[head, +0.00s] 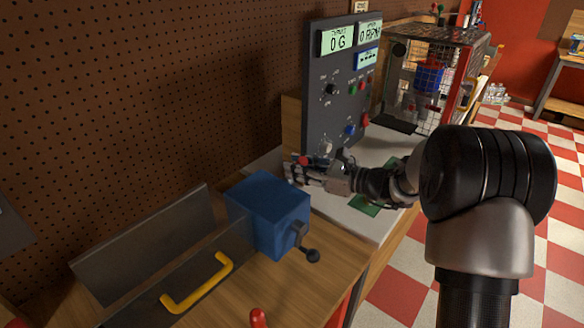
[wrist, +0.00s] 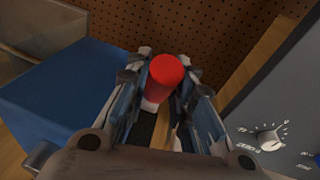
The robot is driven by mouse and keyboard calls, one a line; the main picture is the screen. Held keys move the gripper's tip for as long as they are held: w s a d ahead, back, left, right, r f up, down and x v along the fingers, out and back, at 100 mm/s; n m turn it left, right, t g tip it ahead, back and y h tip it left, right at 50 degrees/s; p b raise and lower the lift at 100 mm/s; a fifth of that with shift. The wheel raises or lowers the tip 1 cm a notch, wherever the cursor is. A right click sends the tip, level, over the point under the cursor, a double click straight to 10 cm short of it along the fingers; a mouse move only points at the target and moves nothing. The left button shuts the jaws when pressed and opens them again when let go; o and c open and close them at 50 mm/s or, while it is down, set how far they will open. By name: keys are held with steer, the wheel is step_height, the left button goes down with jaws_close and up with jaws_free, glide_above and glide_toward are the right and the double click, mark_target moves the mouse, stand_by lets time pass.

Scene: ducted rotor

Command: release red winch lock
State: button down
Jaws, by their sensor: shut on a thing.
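A red cylindrical knob (wrist: 165,78), which looks like the red winch lock, stands between the fingers of my gripper (wrist: 168,100) in the wrist view. The fingers are shut on it from both sides. In the head view my gripper (head: 292,172) reaches in from the right, just behind the blue box. A small part of the red knob (head: 304,160) shows there above the fingers. The knob's base is mostly hidden by the fingers. The blue box (head: 266,205) has a crank with a black ball (head: 312,255) on its front side.
A grey instrument panel (head: 325,105) with displays and knobs stands close behind my gripper. A wire cage (head: 440,75) is at the back right. A dark tray with a yellow handle (head: 198,287) lies left of the blue box. A pegboard wall (head: 150,90) bounds the bench.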

stand_by(0.4)
steer(key=c, duration=1.4)
jaws_free()
steer(key=shift+o, duration=0.2)
steer(key=shift+d, duration=0.1)
steer(key=v, duration=1.2)
